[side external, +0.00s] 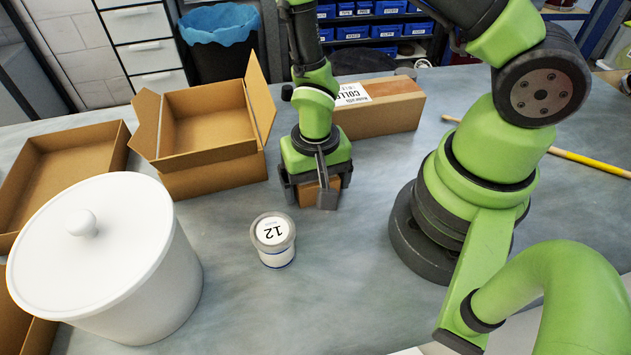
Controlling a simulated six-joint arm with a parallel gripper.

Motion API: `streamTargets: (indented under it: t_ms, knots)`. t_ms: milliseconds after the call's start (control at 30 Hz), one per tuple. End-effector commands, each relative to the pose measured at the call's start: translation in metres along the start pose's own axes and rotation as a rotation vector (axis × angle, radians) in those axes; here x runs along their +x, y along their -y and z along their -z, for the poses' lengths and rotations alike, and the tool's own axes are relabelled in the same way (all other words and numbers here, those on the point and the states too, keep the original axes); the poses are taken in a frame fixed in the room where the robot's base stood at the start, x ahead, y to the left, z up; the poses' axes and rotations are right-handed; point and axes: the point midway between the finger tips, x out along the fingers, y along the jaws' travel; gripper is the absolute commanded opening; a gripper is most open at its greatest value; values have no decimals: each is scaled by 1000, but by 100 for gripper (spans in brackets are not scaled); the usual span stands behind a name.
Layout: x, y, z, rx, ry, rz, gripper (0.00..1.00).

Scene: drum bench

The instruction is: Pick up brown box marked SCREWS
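My gripper (318,192) points down at the middle of the bench. A small brown box (308,194) is between its dark fingers, close to the bench top. I cannot tell whether the fingers press on it or only stand around it. No marking on this box shows; most of it is hidden by the gripper. A longer brown box (392,112) with a white label lies on the bench behind my gripper. Its label starts with "COLL".
A small tub (277,255) with a "12" lid stands just in front of my gripper. An open carton (210,170) and a shallow box (48,168) are at left, behind a white lidded drum (150,300). A yellow stick (590,162) lies at right.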

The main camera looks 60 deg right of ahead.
Motion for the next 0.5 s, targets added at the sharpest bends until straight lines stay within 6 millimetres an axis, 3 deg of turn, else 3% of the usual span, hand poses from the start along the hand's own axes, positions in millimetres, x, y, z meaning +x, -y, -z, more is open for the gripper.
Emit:
streamTargets:
  t_ms: [33, 167, 500]
  knots:
    - [0, 0, 0, 0, 0, 0, 77]
    - [0, 0, 0, 0, 0, 0, 49]
    - [-3, 0, 0, 0, 0, 0, 49]
